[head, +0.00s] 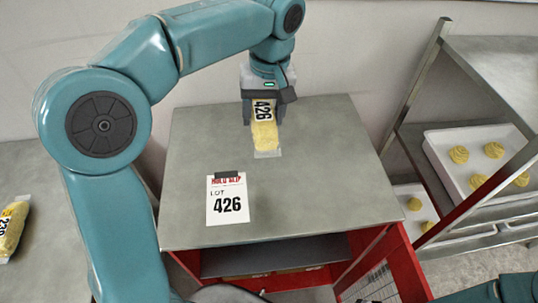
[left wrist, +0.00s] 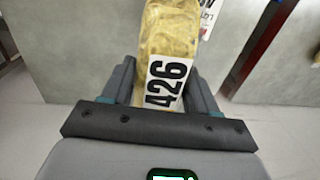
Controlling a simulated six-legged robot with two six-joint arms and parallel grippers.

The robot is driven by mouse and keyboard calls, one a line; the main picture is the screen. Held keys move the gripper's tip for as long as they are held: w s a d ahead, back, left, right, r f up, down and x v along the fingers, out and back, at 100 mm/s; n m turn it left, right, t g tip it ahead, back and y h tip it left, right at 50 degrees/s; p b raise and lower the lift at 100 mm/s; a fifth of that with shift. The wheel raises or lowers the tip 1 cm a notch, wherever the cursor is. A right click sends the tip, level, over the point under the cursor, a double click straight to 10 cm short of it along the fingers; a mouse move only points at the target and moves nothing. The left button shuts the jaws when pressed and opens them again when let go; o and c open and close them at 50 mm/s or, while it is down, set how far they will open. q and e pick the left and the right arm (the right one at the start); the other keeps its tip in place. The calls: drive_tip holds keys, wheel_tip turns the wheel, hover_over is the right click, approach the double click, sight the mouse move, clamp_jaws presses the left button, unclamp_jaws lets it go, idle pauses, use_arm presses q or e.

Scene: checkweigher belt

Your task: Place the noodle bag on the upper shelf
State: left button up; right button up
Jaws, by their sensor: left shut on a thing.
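The noodle bag (head: 265,137) is a clear bag of yellow noodles with a white label reading 426. My left gripper (head: 264,112) is shut on its labelled end, over the far part of the grey upper shelf (head: 330,180) of a red-framed unit. The bag's free end points toward the front. I cannot tell whether it touches the shelf. In the left wrist view the bag (left wrist: 170,35) lies between the two fingers, its label facing the camera. My right gripper is not in view.
A hold slip (head: 227,200) reading LOT 426 lies on the upper shelf; bare surface surrounds it. A lower shelf (head: 270,257) shows underneath. Another bag (head: 12,228), labelled 239, lies on the left surface. A metal rack (head: 415,90) with trays of yellow pieces stands right.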

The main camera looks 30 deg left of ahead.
use_arm(q)
wheel_tip(320, 180, down, 13)
drive_tip(key=shift+s+d+f, duration=0.1)
drive_tip(key=shift+s+d, duration=0.05)
drive_tip(key=shift+f, duration=2.5)
drive_tip(key=shift+f, duration=0.2)
drive_tip(key=o, duration=1.2)
drive_tip(key=shift+o, duration=0.2)
drive_tip(key=shift+r, duration=0.1)
